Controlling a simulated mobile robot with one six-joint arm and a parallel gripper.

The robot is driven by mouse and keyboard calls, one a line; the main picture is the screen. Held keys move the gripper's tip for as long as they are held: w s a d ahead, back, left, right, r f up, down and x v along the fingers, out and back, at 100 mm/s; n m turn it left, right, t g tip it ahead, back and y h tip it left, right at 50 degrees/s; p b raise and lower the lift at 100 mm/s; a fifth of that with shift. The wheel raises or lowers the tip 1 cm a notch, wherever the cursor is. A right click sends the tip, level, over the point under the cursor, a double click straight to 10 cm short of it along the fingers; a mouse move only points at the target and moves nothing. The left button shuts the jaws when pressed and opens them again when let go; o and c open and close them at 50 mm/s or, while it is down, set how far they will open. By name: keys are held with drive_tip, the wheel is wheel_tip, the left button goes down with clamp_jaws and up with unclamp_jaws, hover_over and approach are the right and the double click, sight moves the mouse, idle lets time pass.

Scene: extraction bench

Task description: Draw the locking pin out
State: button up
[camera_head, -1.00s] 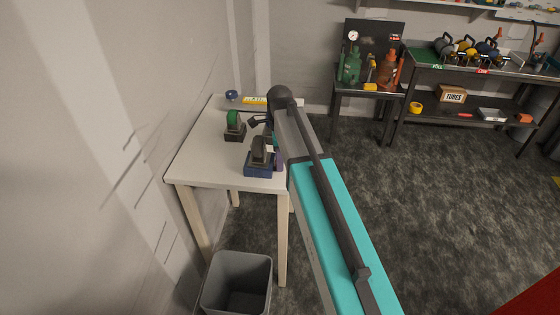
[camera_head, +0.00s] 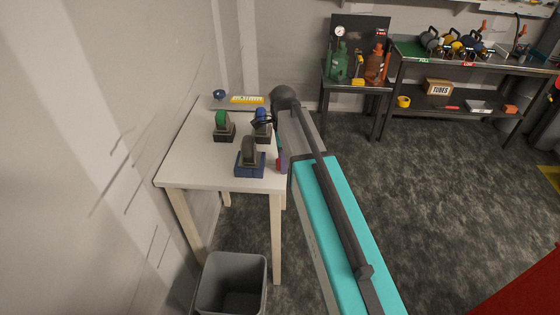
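No locking pin can be made out for certain at this size. Three small fixtures stand on the white table (camera_head: 195,165): one with a green top (camera_head: 221,120) on a dark base, one with a blue top (camera_head: 261,114) on a dark base, and one with a grey upright part (camera_head: 248,151) on a blue base (camera_head: 249,171). My gripper (camera_head: 258,123) is at the blue-topped fixture, overlapping it in the picture. Whether it touches the fixture, and whether its fingers are open or shut, cannot be seen.
A small red and purple thing (camera_head: 280,164) sits at the table's right edge beside my arm. A yellow-labelled strip (camera_head: 246,99) and a blue knob (camera_head: 219,94) are at the back. A grey bin (camera_head: 232,285) stands below in front. Wall closes the left; floor is open right.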

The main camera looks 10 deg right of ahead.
drive_tip(key=shift+w+a, duration=0.1)
drive_tip(key=shift+a, duration=0.15)
drive_tip(key=shift+r, duration=0.15)
drive_tip(key=shift+r, duration=0.35)
drive_tip(key=shift+r+b, duration=1.15)
drive_tip(key=shift+r, duration=5.25)
